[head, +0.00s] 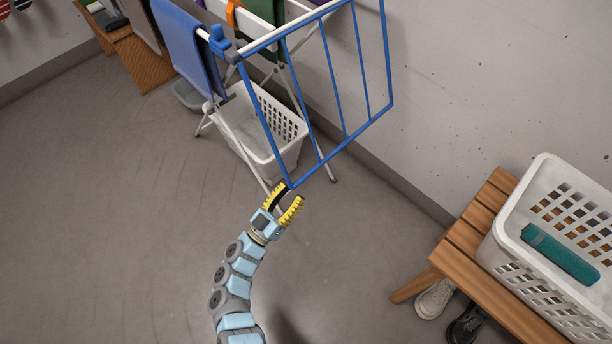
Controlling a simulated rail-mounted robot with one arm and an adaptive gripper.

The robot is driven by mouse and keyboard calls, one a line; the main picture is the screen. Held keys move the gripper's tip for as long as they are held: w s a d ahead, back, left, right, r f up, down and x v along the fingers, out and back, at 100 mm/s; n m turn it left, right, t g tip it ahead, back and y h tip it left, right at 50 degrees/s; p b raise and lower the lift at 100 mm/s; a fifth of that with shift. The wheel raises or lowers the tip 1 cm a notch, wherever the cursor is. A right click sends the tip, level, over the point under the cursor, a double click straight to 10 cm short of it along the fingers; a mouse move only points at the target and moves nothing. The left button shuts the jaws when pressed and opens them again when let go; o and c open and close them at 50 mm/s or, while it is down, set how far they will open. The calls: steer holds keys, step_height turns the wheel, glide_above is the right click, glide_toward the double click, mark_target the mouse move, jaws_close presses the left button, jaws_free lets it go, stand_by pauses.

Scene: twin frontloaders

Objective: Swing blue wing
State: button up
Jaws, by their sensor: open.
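The blue wing (342,105) is a framed panel of thin bars on the right end of a white drying rack (291,91). It hangs down at a slant from the rack's top rail, beside a blue hinge piece (220,44). My gripper (283,198) has yellow ribbed fingers and is open. Its fingertips are at the wing's lowest corner, one on each side of it in the picture. I cannot tell whether they touch the bar.
A white basket (240,145) stands under the rack. A blue towel (187,48) hangs on the rack's left. At right, a wooden bench (462,238) carries a white basket (512,203) with a teal roll (560,254); shoes (435,299) lie below. The floor (110,200) at left is clear.

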mark_target(301, 182)
steer(key=b+x, duration=0.1)
steer(key=x, duration=0.5)
steer(key=shift+w+d+r, duration=0.1)
steer(key=shift+w+d, duration=0.1)
steer(key=shift+w, duration=0.05)
jaws_close()
